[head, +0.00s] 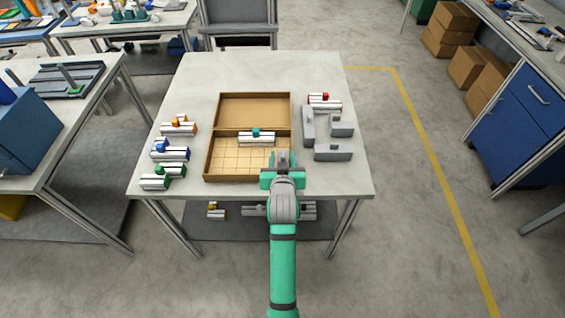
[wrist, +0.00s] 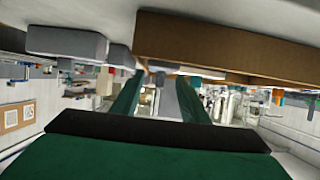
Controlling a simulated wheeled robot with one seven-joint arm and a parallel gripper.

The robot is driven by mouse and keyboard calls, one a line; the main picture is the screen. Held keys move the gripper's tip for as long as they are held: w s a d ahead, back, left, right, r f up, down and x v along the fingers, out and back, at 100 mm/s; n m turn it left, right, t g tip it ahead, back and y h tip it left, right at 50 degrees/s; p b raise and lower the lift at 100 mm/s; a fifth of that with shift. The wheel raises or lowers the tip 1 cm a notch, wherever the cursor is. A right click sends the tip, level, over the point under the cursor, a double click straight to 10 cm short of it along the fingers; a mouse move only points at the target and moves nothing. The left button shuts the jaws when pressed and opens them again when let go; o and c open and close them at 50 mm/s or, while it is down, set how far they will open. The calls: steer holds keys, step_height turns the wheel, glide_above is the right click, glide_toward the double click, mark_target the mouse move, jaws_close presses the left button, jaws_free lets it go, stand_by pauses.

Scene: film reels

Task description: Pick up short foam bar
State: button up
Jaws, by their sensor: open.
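Three grey foam bars lie right of the cardboard box on the table in the head view. The short foam bar (head: 342,128) seems to be the back right one; a longer bar (head: 333,152) lies in front of it and another (head: 308,124) to its left. Each has a small raised block. My gripper (head: 282,160) is open at the box's front right corner, left of the bars and apart from them. In the wrist view its green fingers (wrist: 165,90) are spread. Grey bars show at that view's upper left; which is the short one is unclear.
The open cardboard box (head: 208,158) has two compartments; a silver piece with a teal knob (head: 257,139) lies in it. Similar pieces with orange (head: 179,127), blue (head: 170,151) and green (head: 163,176) knobs stand left, a red one (head: 324,103) behind the bars.

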steer(key=shift+x, duration=0.8)
steer(key=shift+c, duration=0.3)
steer(key=c, duration=0.7)
steer(key=shift+c, duration=0.2)
steer(key=shift+r, duration=0.15)
